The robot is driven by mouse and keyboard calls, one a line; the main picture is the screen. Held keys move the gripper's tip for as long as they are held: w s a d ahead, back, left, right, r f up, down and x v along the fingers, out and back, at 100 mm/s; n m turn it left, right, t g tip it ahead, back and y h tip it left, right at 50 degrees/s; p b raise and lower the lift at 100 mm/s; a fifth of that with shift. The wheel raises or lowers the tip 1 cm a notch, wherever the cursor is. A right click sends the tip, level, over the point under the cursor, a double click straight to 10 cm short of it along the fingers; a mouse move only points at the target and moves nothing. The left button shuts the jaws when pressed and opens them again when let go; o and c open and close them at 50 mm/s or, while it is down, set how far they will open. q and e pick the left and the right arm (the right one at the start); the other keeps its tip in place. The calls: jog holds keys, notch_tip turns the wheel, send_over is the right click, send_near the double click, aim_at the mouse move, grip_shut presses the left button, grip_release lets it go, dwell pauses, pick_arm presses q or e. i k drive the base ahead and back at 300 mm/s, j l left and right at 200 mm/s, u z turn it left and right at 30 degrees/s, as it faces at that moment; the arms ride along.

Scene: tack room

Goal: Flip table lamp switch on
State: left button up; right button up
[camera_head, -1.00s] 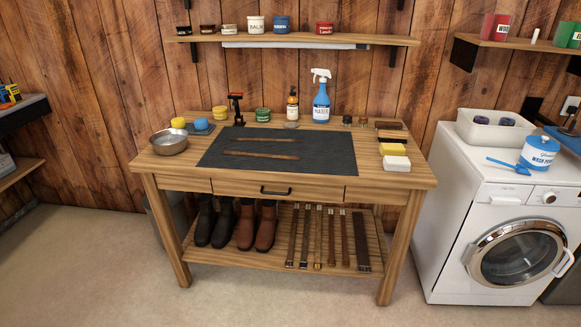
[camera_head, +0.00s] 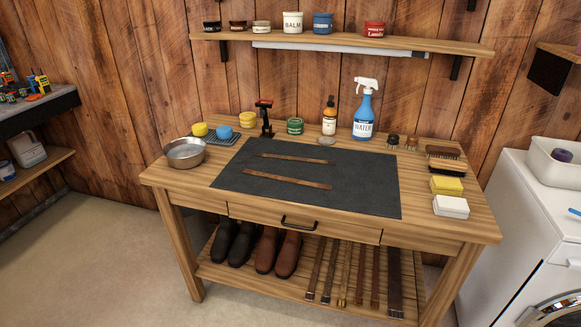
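No lamp that I can clearly make out as a table lamp shows in the head view. A small black upright device with a red part (camera_head: 265,118) stands at the back of the wooden workbench (camera_head: 462,222); I cannot tell what it is. A long white bar with a dark end (camera_head: 340,51) is fixed under the wall shelf, and I cannot tell whether it is a light. No switch can be made out. Neither of my grippers is in view.
The bench holds a dark mat (camera_head: 350,190) with two strips, a metal bowl (camera_head: 184,153), a blue spray bottle (camera_head: 364,112), an amber bottle (camera_head: 329,118) and a white block (camera_head: 450,206). A washing machine (camera_head: 510,235) stands right. Open floor (camera_head: 90,250) lies left.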

aim_at(416, 53)
jog(key=i+l+z, duration=0.5)
jog(key=i+l, duration=0.25)
